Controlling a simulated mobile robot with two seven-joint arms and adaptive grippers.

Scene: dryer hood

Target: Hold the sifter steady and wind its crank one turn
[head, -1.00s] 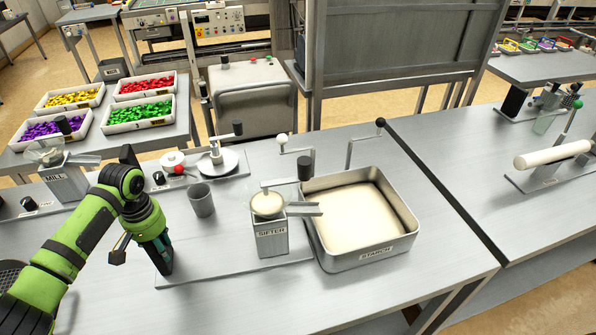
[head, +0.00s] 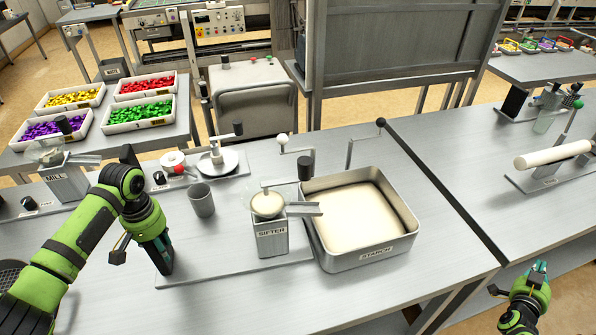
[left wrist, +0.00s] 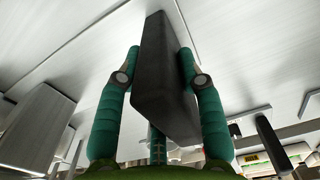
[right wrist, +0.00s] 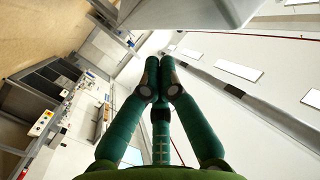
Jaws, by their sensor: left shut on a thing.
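The sifter (head: 271,238) is a grey box with a bowl of pale powder on top and a spout over the starch tray (head: 352,262). Its crank arm (head: 280,183) reaches right to an upright black knob (head: 305,168). The sifter stands on a flat base plate (head: 215,272). My left gripper (head: 165,262) is shut on a dark upright block at the plate's left end; the block (left wrist: 160,80) sits between both fingers in the left wrist view. My right gripper (head: 541,268) is at the lower right, beyond the table's front edge, far from the crank. Its fingertips meet, empty (right wrist: 160,62).
A grey cup (head: 201,200) stands behind the plate. Two bent rods rise behind the tray, one with a white ball (head: 282,139), one with a black ball (head: 381,123). A mill (head: 64,183) is at left. The tabletop right of the tray is clear.

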